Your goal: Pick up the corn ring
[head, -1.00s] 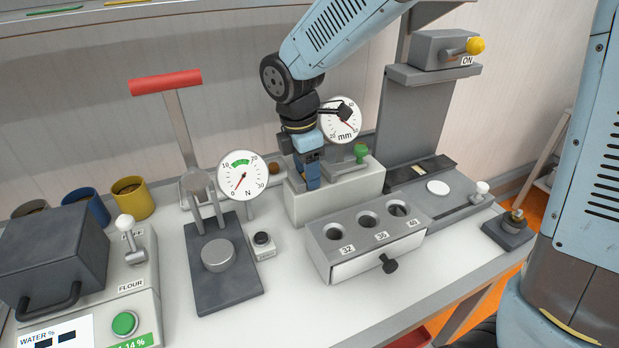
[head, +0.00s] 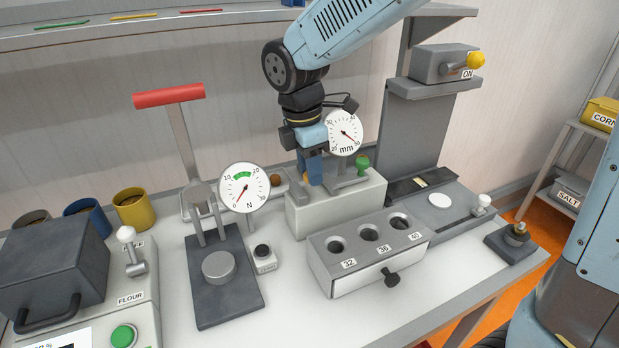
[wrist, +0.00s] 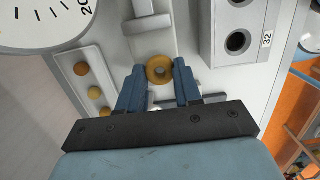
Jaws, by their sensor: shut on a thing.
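The corn ring (wrist: 159,69) is a small golden-brown ring with a round hole, seen between my fingertips in the wrist view. My gripper (wrist: 160,88) is shut on it, with one blue finger at each side. The ring cannot be made out in the head view. I cannot tell exactly how far it is above the block.
The drawer block (head: 368,250) with holes marked 32, 36 and 40 stands in front. The N dial (head: 242,189) and red-handled press (head: 169,95) are at left. Round tan pieces (wrist: 94,92) lie on a pale tray in the wrist view. The switch column (head: 412,120) rises behind right.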

